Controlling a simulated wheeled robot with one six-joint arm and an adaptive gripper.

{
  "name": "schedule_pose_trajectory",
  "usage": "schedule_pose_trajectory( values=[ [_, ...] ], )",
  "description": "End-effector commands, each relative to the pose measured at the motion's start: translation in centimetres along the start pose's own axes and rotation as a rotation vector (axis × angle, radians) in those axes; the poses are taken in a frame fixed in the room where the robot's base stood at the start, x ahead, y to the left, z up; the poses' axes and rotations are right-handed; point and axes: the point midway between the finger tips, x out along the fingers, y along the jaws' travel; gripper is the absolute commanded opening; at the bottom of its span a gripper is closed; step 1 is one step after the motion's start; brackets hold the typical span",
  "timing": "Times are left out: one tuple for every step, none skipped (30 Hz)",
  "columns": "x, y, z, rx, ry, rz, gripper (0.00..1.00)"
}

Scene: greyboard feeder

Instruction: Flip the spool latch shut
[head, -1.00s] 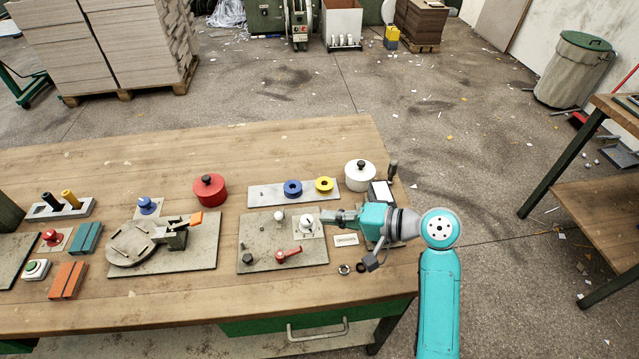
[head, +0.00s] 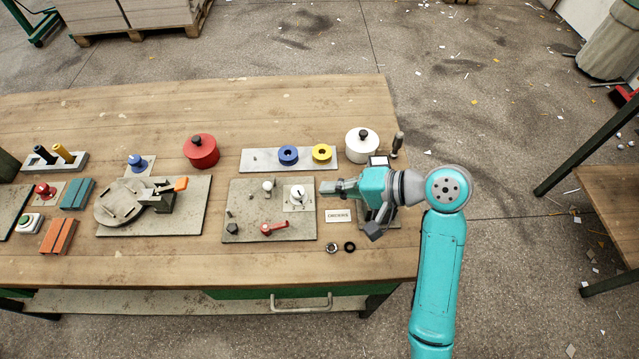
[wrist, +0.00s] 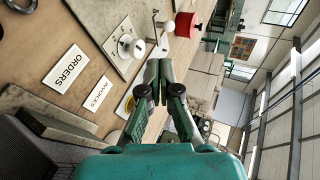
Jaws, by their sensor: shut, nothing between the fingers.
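A round grey disc (head: 110,210) sits on a grey plate at the left of the bench. Beside it on the same plate is a dark latch block (head: 158,201) with an orange-tipped lever (head: 180,184) pointing up and right. My gripper (head: 324,187) is shut and empty, well to the right of the latch, pointing left past the white dial. In the wrist view its two fingers (wrist: 163,75) are together with nothing between them. The latch cannot be made out in the wrist view.
Between gripper and latch is a plate with a white dial (head: 297,196), a white knob (head: 268,186) and a red lever (head: 274,228). A red pot (head: 201,155), blue ring (head: 288,155), yellow ring (head: 321,153) and white pot (head: 362,147) stand behind.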

Motion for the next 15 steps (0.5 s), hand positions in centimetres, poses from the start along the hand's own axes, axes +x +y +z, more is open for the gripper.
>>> schedule_pose_trajectory(
  values=[
    [0.9,0.0,0.1,0.000,-0.005,0.001,0.00],
    [1.4,0.0,0.1,0.000,-0.004,0.001,0.00],
    [2.1,0.0,0.1,0.000,-0.005,0.001,0.00],
    [2.7,0.0,0.1,0.000,-0.005,0.000,0.00],
    [3.3,0.0,0.1,0.001,-0.005,0.001,0.00],
    [4.1,0.0,0.1,0.000,-0.005,0.002,0.00],
    [4.6,0.0,0.1,0.000,-0.005,0.001,0.00],
    [5.2,0.0,0.1,0.000,-0.005,0.001,0.00],
    [6.0,0.0,0.1,0.000,-0.005,0.001,0.00],
    [6.5,0.0,0.1,0.000,-0.004,0.002,0.00],
    [7.0,0.0,0.1,0.000,-0.004,0.001,0.00],
    [7.8,0.0,0.1,0.000,-0.005,0.001,0.00],
    [8.3,0.0,0.1,0.000,-0.004,0.001,0.00],
    [8.8,0.0,0.1,-0.001,-0.003,0.001,0.00],
    [9.3,-0.3,0.1,-0.002,-0.003,0.001,0.00]
  ],
)
